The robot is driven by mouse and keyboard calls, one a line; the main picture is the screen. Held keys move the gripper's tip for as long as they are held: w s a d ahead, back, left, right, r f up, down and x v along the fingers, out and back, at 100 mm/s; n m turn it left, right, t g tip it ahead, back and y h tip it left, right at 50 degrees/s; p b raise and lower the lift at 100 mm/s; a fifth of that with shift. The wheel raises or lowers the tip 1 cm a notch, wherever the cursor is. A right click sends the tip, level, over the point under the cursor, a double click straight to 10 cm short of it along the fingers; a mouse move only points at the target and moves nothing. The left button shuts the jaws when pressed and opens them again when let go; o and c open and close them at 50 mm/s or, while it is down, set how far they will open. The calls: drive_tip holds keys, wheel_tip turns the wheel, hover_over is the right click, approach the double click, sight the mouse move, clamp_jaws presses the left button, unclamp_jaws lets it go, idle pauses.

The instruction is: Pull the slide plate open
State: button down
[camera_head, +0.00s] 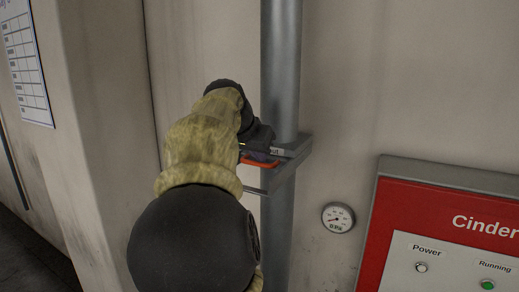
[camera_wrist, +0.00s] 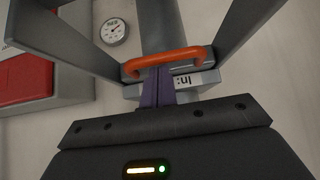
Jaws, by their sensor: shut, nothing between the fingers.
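The slide plate's orange handle (camera_wrist: 190,53) is a bar with bent ends, in front of the grey pipe in the wrist view. It also shows in the head view (camera_head: 259,163), just below my gripper (camera_head: 262,153). My gripper (camera_wrist: 156,73) has narrow purple fingers that are shut together with nothing held. My arm and gripper hide part of the slide plate in the head view.
A grey bracket (camera_head: 301,147) surrounds the vertical pipe (camera_head: 282,65). A round gauge (camera_head: 338,217) is on the wall to the right, beside a red control panel (camera_head: 420,205) with lamps. A wall column (camera_head: 105,110) stands on the left.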

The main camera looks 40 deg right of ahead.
drive_tip(key=shift+w+d+f, duration=0.15)
drive_tip(key=shift+d+f, duration=0.15)
drive_tip(key=shift+f, duration=0.05)
drive_tip(key=shift+a, duration=0.1)
